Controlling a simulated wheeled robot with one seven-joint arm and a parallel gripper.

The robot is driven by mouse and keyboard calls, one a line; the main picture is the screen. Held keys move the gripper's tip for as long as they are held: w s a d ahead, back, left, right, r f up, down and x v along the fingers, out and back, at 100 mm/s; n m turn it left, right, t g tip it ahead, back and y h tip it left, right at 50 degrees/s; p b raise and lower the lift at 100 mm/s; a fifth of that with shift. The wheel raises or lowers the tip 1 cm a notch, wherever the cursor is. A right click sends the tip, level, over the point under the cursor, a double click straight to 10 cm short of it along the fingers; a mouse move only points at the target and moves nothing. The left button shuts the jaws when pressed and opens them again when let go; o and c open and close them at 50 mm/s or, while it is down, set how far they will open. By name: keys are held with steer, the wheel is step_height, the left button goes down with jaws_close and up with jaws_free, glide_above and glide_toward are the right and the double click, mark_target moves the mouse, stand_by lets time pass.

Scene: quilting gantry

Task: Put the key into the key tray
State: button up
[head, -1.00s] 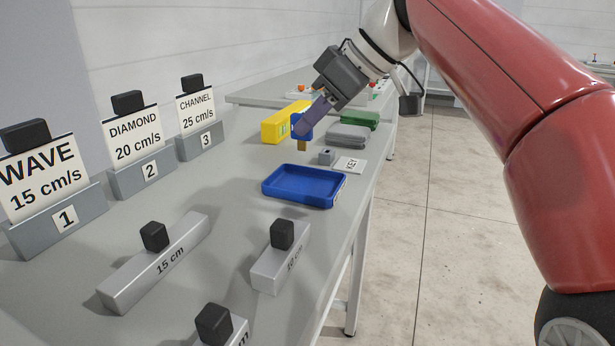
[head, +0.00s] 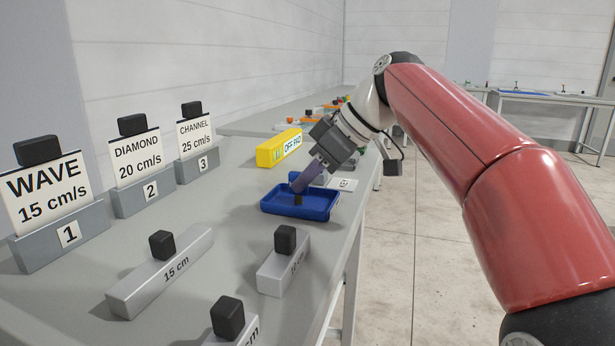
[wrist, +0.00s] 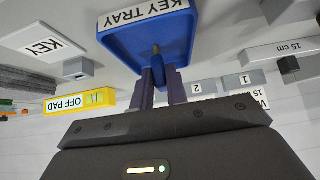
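The blue key tray (head: 328,213) sits on the bench near its right edge. It also shows in the wrist view (wrist: 112,42), with its KEY TRAY label. My gripper (head: 303,184) reaches down into the space over the tray. In the wrist view, my gripper (wrist: 162,80) is shut on the key, whose brass shaft (wrist: 156,49) points from the fingertips toward the tray floor. The shaft shows small and dark in the head view (head: 298,200). The fingers hide most of the key's head. I cannot tell whether the shaft touches the tray floor.
A white KEY card (wrist: 42,44) and a small grey block (wrist: 78,68) are beside the tray. A yellow OFF PAD box (head: 279,149) stands behind it. Grey bars with black knobs (head: 162,272) lie in front. Numbered sign holders (head: 62,237) line the left.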

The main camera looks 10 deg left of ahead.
steer(key=o, duration=0.3)
steer(key=shift+o, duration=0.2)
steer(key=shift+r, duration=0.1)
steer(key=p+v, duration=0.2)
steer(key=v, duration=1)
steer(key=shift+p, duration=0.3)
steer(key=s+d+f+m+t+h, duration=0.1)
steer(key=s+d+f+m, duration=0.4)
steer(key=f, duration=0.5)
steer(key=s+d+f+m+t+h, duration=0.2)
steer(key=s+d+f+m+h, duration=0.2)
steer(key=s+d+f+m, duration=0.2)
steer(key=s+d+f+m+t+h, duration=0.2)
steer(key=s+d+f+m, duration=0.4)
steer(key=f, duration=0.8)
steer(key=s+d+h, duration=0.1)
steer(key=s+d, duration=0.2)
steer(key=d, duration=0.1)
steer(key=shift+s+d+f, duration=0.15)
steer(key=shift+d+f, duration=0.05)
